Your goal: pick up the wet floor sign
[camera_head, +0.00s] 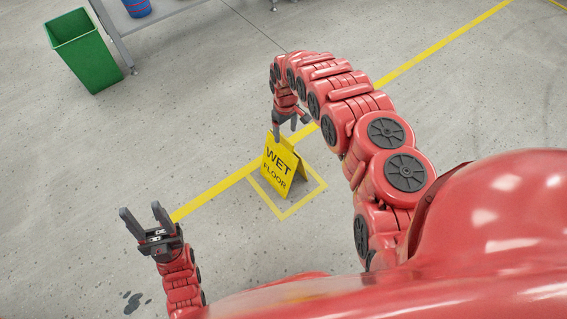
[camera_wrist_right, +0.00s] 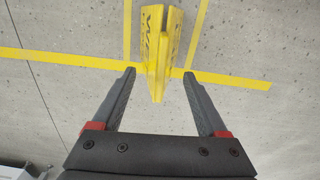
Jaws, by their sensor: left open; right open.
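The yellow wet floor sign (camera_head: 279,166) stands upright as an A-frame on the floor, with "WET FLOOR" in dark letters on the face toward me. My right gripper (camera_head: 287,131) is open just above the sign's top edge in the head view. In the right wrist view the sign (camera_wrist_right: 158,50) shows from above, and its near end lies between the two open fingers of the right gripper (camera_wrist_right: 159,78), with a gap on each side. My left gripper (camera_head: 140,213) is open and empty, off to the left of the sign.
A yellow taped square (camera_head: 285,217) surrounds the sign's foot, and a long yellow floor line (camera_head: 213,193) runs past it. A green bin (camera_head: 88,55) and a grey table (camera_head: 165,15) with a blue container (camera_head: 136,7) stand at upper left. The floor between is clear.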

